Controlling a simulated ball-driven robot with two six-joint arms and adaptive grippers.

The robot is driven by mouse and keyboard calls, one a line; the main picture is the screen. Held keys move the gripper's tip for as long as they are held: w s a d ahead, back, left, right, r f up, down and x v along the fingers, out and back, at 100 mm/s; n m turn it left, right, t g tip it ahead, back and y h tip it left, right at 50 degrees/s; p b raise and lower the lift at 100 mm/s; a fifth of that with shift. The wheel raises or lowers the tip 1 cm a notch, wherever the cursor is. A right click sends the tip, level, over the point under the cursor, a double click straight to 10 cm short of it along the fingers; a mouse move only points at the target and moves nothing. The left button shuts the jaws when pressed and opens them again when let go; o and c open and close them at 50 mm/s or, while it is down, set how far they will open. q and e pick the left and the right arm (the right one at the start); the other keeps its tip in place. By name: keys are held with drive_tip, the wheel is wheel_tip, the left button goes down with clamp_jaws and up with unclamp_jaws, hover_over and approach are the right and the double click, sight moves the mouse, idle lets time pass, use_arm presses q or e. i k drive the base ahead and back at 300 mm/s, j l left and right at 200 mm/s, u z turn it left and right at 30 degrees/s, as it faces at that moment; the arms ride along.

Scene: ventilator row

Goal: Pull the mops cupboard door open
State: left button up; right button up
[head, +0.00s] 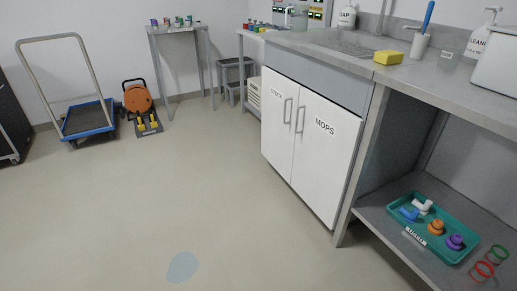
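The mops cupboard door (325,155) is the right one of two white doors under the sink counter. It carries a black-on-white "MOPS" label (324,126) and a grey vertical bar handle (300,119) near its left edge. The door looks closed, flush with the left door (277,118), which has its own handle (287,111) and a label too small to read surely. Neither of my grippers shows in the head view.
A metal counter (400,78) with a yellow sponge (388,57) runs above. Right of the cupboard, an open shelf (385,222) holds a teal tray (463,258). A pale blue puddle-like patch (182,267) lies on otherwise clear floor. A trolley (88,118) stands far left.

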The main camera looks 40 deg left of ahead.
sight(327, 135)
drive_tip(key=u, duration=0.8)
drive_tip(key=i+j, duration=0.2)
drive_tip(key=i+j+u, duration=0.1)
drive_tip(key=i, duration=0.3)
drive_tip(key=j, duration=0.1)
